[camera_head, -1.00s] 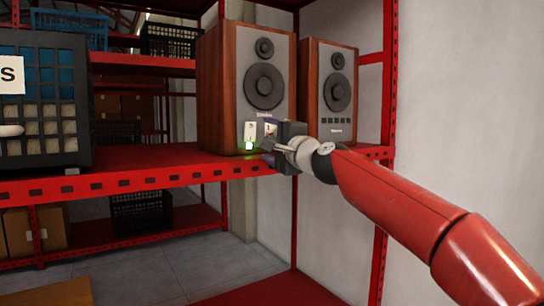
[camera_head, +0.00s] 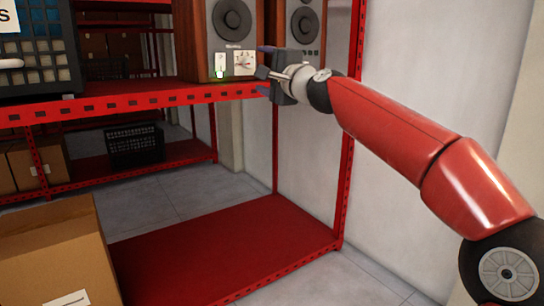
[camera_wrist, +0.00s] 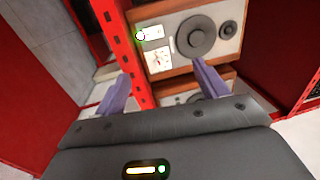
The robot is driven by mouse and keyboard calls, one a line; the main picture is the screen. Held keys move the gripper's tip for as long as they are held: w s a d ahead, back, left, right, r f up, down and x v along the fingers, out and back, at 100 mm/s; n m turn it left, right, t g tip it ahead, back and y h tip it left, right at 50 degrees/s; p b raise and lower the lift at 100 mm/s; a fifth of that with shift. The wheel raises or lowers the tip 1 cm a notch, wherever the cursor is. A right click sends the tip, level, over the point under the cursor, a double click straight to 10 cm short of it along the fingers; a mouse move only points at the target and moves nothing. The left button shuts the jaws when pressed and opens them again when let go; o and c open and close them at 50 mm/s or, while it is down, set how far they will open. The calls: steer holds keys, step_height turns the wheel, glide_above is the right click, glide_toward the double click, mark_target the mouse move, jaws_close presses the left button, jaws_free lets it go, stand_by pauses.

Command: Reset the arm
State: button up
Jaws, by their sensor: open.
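My gripper (camera_head: 264,75) is in front of the red shelf's edge in the head view, near the lower right of a wooden speaker (camera_head: 190,42). In the wrist view its two purple fingers (camera_wrist: 160,85) are spread apart with nothing held between them. The speaker's front with round drivers and a small dial panel (camera_wrist: 158,60) shows just beyond the fingers. My red arm reaches in from the right of the head view. A second speaker (camera_head: 304,24) stands behind the gripper, partly hidden by it.
The red shelf (camera_head: 120,99) runs left from the gripper, with a dark crate (camera_head: 40,50) at its left end. A cardboard box (camera_head: 55,255) stands low at left. The lower red shelf (camera_head: 220,245) is bare. A pale wall (camera_head: 440,70) is at right.

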steer(key=s+a+f+n+g+h, duration=0.2)
steer(key=s+a+f+n+g, duration=0.25)
steer(key=a+f, duration=0.5)
steer(key=s+d+f+n+g+h, duration=0.1)
steer(key=s+d+f+n+h, duration=0.1)
steer(key=s+f, duration=0.3)
steer(key=s+d+f+n+h, duration=0.2)
steer(key=s+f, duration=0.1)
steer(key=f, duration=0.4)
steer(key=s+d+f+n+g+h, duration=0.1)
steer(key=s+d+f+g+h, duration=0.1)
steer(key=s+d+f, duration=0.6)
steer(key=s+d+f+n+g+h, duration=0.1)
steer(key=s+d+f, duration=0.3)
steer(key=s+d, duration=0.45)
steer(key=s+d+f+n+g+h, duration=0.1)
steer(key=s+d+f+g+h, duration=0.1)
steer(key=s+d+f, duration=0.6)
step_height(320, 180, up, 16)
steer(key=s+a+p, duration=0.2)
steer(key=p, duration=1.1)
steer(key=shift+s+a+p, duration=0.15)
steer(key=shift+s+p, duration=0.05)
steer(key=shift+p, duration=0.1)
steer(key=shift+c, duration=0.2)
